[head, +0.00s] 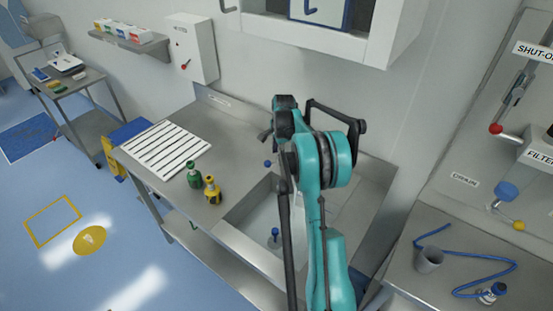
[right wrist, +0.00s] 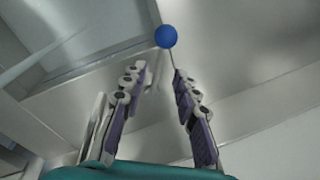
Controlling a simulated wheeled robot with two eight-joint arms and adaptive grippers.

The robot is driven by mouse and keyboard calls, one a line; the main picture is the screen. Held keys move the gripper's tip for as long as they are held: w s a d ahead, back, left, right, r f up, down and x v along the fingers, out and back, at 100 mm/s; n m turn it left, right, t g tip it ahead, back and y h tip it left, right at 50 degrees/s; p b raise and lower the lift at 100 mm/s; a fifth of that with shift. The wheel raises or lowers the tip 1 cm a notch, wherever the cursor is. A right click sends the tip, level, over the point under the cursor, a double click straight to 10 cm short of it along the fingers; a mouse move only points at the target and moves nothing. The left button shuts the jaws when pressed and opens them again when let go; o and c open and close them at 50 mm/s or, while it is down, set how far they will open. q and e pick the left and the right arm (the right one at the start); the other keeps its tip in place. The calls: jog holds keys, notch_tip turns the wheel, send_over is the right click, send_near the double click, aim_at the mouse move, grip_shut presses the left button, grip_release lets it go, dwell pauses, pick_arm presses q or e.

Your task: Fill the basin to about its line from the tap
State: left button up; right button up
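The steel basin (head: 246,214) is sunk in the counter, partly hidden behind my right arm. A small blue-topped piece (head: 275,232) stands in it. I cannot make out the fill line or a water level. A blue ball knob (head: 267,163) shows just behind the basin. The tap's body is not clearly visible; my arm covers that area. My right gripper (head: 283,118) is over the back of the counter. In the right wrist view its fingers (right wrist: 158,80) are apart and empty, with a blue ball on a thin stem (right wrist: 166,37) just beyond the tips. My left gripper is out of view.
A green bottle (head: 194,176) and a yellow bottle (head: 212,192) stand left of the basin, near a white slatted rack (head: 168,148). A wall cabinet (head: 372,40) hangs above. At right, a bench holds a grey cup (head: 429,260) and a blue hose (head: 475,256).

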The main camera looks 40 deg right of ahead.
notch_tip(320, 180, up, 7)
jog(key=s, duration=0.1)
jog(key=shift+s+a, duration=0.2)
jog(key=shift+f, duration=0.1)
dwell(7.3)
